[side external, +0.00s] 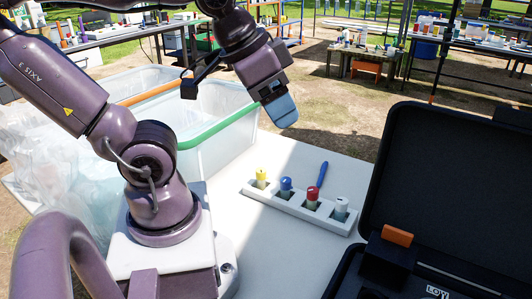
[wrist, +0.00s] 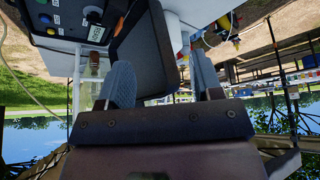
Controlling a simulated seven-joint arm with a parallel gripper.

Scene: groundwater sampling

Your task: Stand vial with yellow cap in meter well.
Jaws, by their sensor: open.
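The vial with the yellow cap (side external: 261,178) stands upright in the left end slot of a white rack (side external: 292,209). Beside it in the rack stand vials with a blue cap (side external: 285,186), a red cap (side external: 312,196) and a white cap (side external: 341,207). My gripper (side external: 281,112) is high above the table, up and slightly right of the yellow-capped vial, and touches nothing. In the wrist view my gripper (wrist: 163,82) has its two fingers wide apart with nothing held. A panel with a small display and buttons (wrist: 72,22) shows there, perhaps the meter. I cannot make out its well.
An open black case (side external: 450,175) with a raised lid stands at the right. Clear bins (side external: 218,118) stand behind my arm. The white table (side external: 265,255) is bare in front of the rack.

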